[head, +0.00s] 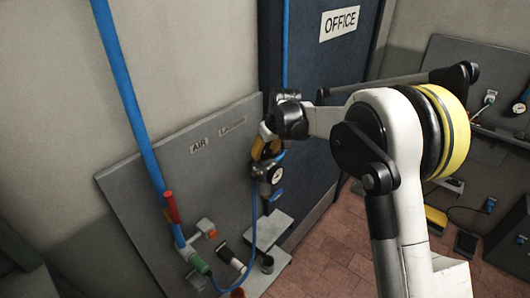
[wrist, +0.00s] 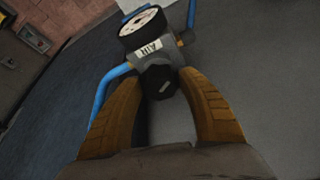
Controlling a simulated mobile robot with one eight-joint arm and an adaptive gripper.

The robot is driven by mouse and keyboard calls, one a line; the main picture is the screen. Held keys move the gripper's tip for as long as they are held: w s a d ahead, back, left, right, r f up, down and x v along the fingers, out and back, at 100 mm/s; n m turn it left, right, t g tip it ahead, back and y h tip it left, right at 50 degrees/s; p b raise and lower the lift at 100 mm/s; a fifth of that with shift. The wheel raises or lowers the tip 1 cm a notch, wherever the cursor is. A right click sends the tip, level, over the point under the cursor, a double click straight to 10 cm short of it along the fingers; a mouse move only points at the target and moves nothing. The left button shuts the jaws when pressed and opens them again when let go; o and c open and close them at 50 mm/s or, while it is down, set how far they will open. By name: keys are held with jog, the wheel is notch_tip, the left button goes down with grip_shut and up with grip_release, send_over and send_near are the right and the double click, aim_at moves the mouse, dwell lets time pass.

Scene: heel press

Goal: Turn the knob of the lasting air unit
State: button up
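The air unit in the wrist view is a grey body with a round white-faced gauge (wrist: 143,28), an "AIR" label (wrist: 149,49) and a black knob (wrist: 158,83). In the head view the unit (head: 271,177) is mounted on a grey panel, its gauge just below my gripper. My gripper (wrist: 160,77) has orange-brown fingers, one on each side of the knob, with the tips appearing to touch it. The head view shows my gripper (head: 265,148) over the top of the unit, and the knob is hidden there.
A blue pipe (head: 133,95) with a red-handled valve (head: 171,207) runs down the panel (head: 150,185) on the left. A blue hose (head: 253,225) curves below the unit. A dark blue office door (head: 300,75) stands behind. Another panel (head: 455,60) with equipment is at right.

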jog(key=c, duration=0.6)
jog(key=shift+m, duration=0.3)
jog(key=m+h+b, duration=0.1)
jog(key=m, duration=0.1)
jog(key=m+h+b, duration=0.1)
jog(key=m, duration=0.2)
jog(key=shift+a+t, duration=0.1)
jog(key=shift+t, duration=0.3)
jog(key=m+h, duration=0.1)
jog(key=m, duration=0.2)
jog(key=m+h+b, duration=0.1)
jog(key=m, duration=0.2)
jog(key=shift+g, duration=0.3)
jog(key=shift+m+h, duration=0.3)
jog(key=shift+m, duration=0.2)
jog(key=o, duration=1.2)
jog(key=shift+r, duration=0.1)
